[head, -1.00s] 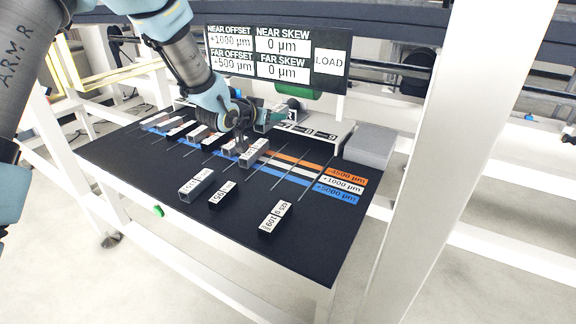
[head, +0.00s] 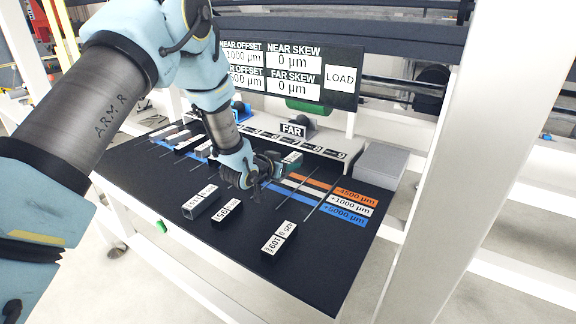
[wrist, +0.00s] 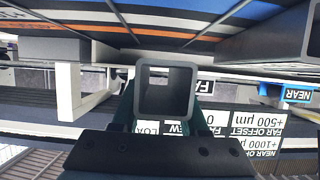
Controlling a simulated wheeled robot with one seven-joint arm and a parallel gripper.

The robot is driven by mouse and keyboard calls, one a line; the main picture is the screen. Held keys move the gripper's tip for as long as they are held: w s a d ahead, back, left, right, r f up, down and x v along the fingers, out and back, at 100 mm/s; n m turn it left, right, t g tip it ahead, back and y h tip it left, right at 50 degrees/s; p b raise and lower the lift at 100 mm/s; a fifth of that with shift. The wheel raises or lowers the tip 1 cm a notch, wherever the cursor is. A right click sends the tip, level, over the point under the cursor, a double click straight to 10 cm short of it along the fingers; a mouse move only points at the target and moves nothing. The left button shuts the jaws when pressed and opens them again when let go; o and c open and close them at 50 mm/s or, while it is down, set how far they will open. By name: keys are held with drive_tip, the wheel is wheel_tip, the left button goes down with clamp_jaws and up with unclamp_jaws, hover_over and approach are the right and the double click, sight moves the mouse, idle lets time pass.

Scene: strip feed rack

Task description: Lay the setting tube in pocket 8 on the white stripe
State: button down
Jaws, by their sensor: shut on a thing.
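My gripper (head: 258,186) is over the striped part of the dark rack board, right of the row of tubes. In the wrist view it is shut on a grey hollow square tube (wrist: 165,116), seen end-on between the fingers. In the head view the gripper mostly hides this tube. The white stripe (head: 340,204) runs between an orange stripe (head: 355,192) and a blue stripe (head: 342,214). The stripes also show at the top of the wrist view. I cannot tell whether the tube touches the board or which pocket is under it.
Three loose labelled tubes lie at the front: a grey one (head: 201,203), a black one (head: 227,212) and another black one (head: 279,239). More tubes (head: 188,144) lie at the left. A grey block (head: 376,163) stands at the back right, beside the numbered rail. A display panel (head: 290,70) stands behind.

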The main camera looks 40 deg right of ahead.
drive_tip(key=shift+f, duration=0.55)
drive_tip(key=shift+f+b, duration=0.35)
drive_tip(key=shift+f, duration=0.05)
drive_tip(key=shift+f+b, duration=0.3)
drive_tip(key=shift+b, duration=0.05)
drive_tip(key=shift+c, duration=2.1)
unclamp_jaws()
drive_tip(key=shift+r, duration=0.15)
